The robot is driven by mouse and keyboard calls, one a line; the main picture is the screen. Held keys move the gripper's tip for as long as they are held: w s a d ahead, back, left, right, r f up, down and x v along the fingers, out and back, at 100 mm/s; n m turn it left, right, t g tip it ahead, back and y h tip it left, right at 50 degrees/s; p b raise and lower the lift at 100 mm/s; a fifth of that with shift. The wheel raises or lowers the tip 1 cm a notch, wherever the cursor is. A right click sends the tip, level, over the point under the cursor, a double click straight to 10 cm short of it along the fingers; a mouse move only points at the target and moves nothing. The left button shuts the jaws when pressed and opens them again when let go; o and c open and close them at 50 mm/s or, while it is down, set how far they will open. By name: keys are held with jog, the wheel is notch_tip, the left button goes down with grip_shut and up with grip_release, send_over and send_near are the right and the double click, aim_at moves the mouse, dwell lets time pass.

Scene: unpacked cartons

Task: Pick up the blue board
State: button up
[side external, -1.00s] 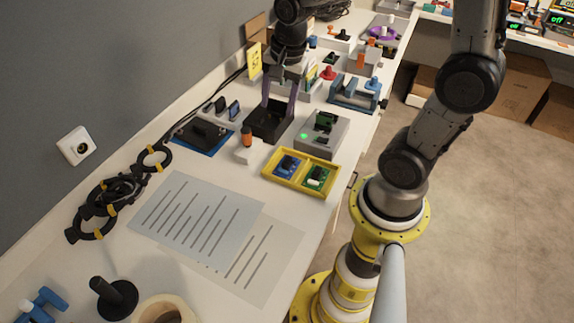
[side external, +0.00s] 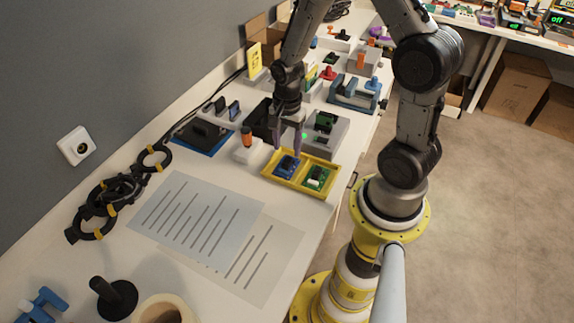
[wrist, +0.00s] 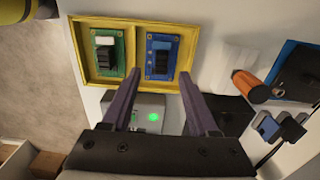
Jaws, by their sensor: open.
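The blue board (side external: 287,165) lies in the left compartment of a yellow tray (side external: 299,186). In the wrist view, the blue board (wrist: 161,57) is in the right half of the yellow tray (wrist: 135,22), with dark parts on it. A green board (side external: 317,177) lies in the other compartment; it also shows in the wrist view (wrist: 107,53). My gripper (side external: 287,153) is open and empty, with its purple fingers pointing down over the blue-board side of the tray. In the wrist view my gripper (wrist: 158,80) has its fingers wide apart, just short of the blue board.
A grey box with a green light (side external: 330,135) stands behind the tray. An orange-topped block (side external: 247,145) stands to its left. Printed sheets (side external: 195,215) lie in front.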

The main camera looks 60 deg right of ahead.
aim_at(287, 160)
notch_tip(287, 160, down, 5)
jog(key=shift+w+d+f, duration=0.1)
jog(key=shift+c, duration=0.2)
grip_shut()
